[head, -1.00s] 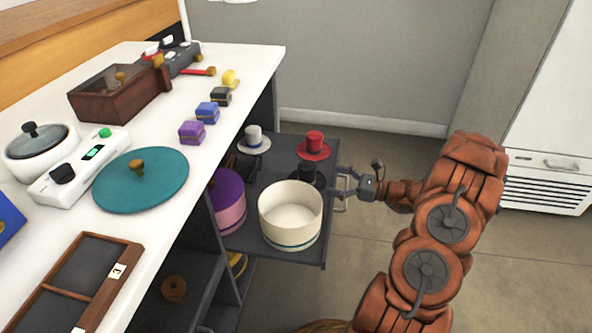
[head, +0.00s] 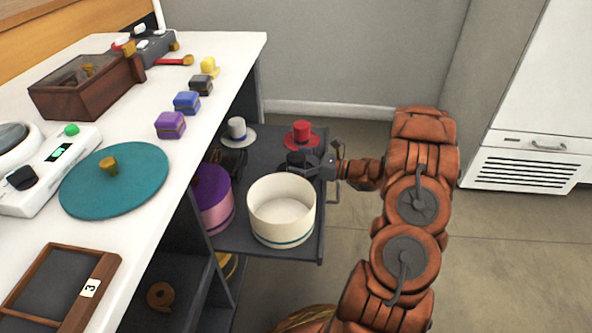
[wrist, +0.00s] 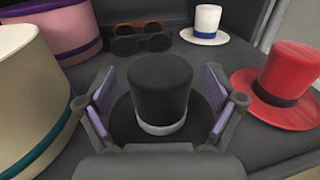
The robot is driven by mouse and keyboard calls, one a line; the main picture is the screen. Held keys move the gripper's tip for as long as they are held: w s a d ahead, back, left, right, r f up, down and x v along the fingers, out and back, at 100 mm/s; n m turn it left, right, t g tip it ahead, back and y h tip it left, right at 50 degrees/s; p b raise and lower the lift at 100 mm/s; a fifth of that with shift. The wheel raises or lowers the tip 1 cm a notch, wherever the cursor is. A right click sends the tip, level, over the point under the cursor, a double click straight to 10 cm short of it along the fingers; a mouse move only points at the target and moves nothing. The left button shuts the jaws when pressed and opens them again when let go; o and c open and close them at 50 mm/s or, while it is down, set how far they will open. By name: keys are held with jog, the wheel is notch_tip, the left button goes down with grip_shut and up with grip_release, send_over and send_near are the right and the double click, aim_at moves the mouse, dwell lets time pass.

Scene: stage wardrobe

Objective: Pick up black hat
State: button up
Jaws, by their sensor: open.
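The black hat (wrist: 160,85) is a small top hat with a pale band and a round brim. It stands upright on the dark pull-out shelf. In the wrist view my gripper (wrist: 160,100) is open, with one finger on each side of the hat's crown. I see gaps between the crown and both fingers. In the head view my gripper (head: 312,165) is over the hat (head: 299,159) and hides most of it.
A red hat (wrist: 288,78) stands close on the right and a white hat (wrist: 205,22) behind. A cream round box (head: 282,232) and a purple-pink box (head: 213,200) stand on the shelf (head: 262,150). Sunglasses (wrist: 140,43) lie behind. The white counter (head: 150,205) overhangs the left.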

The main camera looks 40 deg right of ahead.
jog(key=shift+w+a, duration=0.15)
jog(key=shift+w, duration=0.05)
jog(key=c, duration=1.2)
jog(key=shift+c, duration=0.2)
